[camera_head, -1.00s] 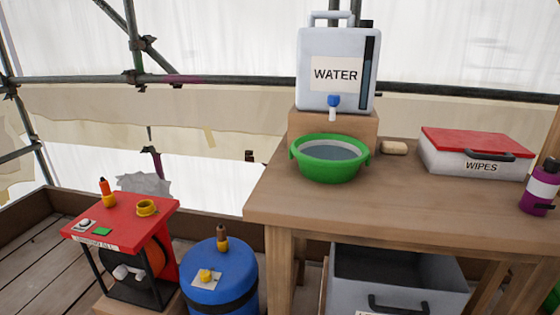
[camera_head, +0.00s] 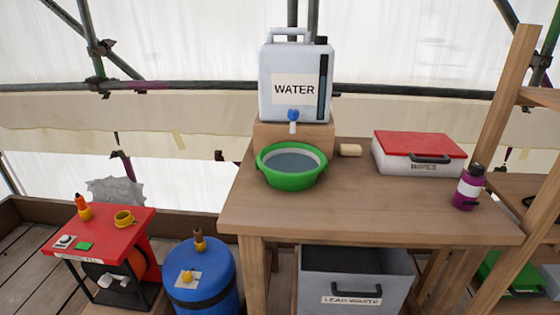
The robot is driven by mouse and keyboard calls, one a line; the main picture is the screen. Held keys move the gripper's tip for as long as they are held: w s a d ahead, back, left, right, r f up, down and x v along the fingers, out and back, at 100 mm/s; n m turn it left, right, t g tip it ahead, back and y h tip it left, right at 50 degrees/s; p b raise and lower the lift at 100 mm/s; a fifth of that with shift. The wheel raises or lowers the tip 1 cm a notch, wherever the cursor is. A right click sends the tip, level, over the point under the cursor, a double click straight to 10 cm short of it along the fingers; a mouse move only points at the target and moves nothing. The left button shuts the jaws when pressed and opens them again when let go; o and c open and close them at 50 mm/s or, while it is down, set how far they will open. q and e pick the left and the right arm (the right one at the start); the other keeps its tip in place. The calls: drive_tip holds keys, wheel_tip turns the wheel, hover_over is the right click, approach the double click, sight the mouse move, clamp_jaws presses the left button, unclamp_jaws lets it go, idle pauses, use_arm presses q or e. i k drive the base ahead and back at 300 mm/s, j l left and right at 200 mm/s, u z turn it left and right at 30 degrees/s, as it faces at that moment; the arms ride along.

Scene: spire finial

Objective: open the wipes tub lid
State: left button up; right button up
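The wipes tub (camera_head: 392,160) is a white box with a flat red lid (camera_head: 418,144) and a dark handle (camera_head: 430,158) on its front. It stands at the back right of the wooden table. The lid lies flat and looks closed. The label under the handle is partly covered and hard to read. Neither of my grippers is in view.
A white water container (camera_head: 295,80) stands on a wooden block behind a green basin (camera_head: 290,178). A purple bottle (camera_head: 468,188) stands right of the tub. A grey lead waste bin (camera_head: 355,280) sits below. The table's front middle (camera_head: 350,215) is clear.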

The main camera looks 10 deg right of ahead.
sight(412, 145)
drive_tip(key=z, duration=1.4)
drive_tip(key=i+j+u, duration=0.1)
drive_tip(key=i, duration=0.3)
